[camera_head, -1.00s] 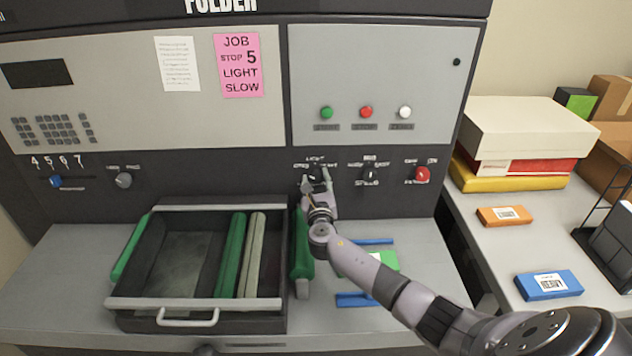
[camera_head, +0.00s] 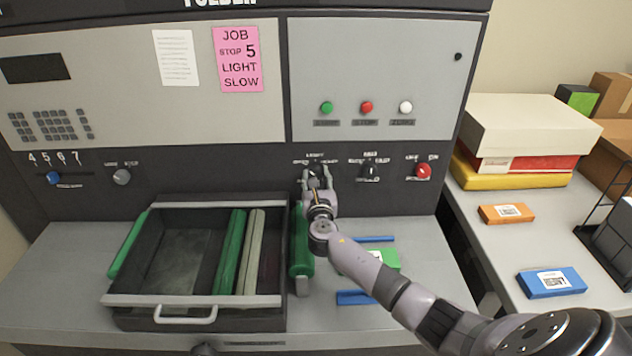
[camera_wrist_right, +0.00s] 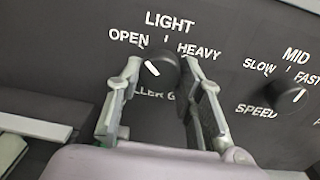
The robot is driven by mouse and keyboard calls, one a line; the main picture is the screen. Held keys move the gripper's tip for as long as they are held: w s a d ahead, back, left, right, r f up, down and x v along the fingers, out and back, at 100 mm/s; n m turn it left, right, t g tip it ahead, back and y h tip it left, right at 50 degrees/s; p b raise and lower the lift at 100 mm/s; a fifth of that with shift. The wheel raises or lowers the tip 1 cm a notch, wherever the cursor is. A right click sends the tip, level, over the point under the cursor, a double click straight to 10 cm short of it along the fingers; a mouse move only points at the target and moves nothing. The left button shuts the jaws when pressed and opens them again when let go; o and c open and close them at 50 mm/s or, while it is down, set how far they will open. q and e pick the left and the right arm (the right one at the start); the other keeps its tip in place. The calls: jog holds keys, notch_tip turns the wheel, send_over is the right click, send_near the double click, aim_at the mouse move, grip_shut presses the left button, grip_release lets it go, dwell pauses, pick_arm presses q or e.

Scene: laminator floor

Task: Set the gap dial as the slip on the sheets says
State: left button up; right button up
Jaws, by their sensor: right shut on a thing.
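The gap dial (camera_wrist_right: 166,76) is a round black knob with a white mark, under the words OPEN, LIGHT and HEAVY in the right wrist view. Its mark slants up and left, towards OPEN. My right gripper (camera_wrist_right: 161,62) has one finger on each side of the knob and is shut on it; in the head view the gripper (camera_head: 316,178) covers most of the dial. A pink slip (camera_head: 238,60) on the grey panel reads JOB, STOP 5, LIGHT, SLOW. My left gripper is not in view.
The speed dial (camera_wrist_right: 285,94) is close to the right. A red knob (camera_head: 423,171) is farther right. Below stands a tray (camera_head: 190,300) with green and pale rollers. Blue and green pieces (camera_head: 372,297) lie near my right arm. Boxes (camera_head: 520,125) stand on the right table.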

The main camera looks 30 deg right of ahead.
jog(key=shift+w+a+m+h+b, duration=0.1)
jog(key=shift+m+h+b, duration=0.2)
jog(key=shift+m+b, duration=4.25)
jog(key=shift+m+h+b, duration=0.3)
jog(key=shift+m+b, duration=2.2)
jog(key=shift+m, duration=4.05)
jog(key=o, duration=1.2)
jog(key=shift+c, duration=0.2)
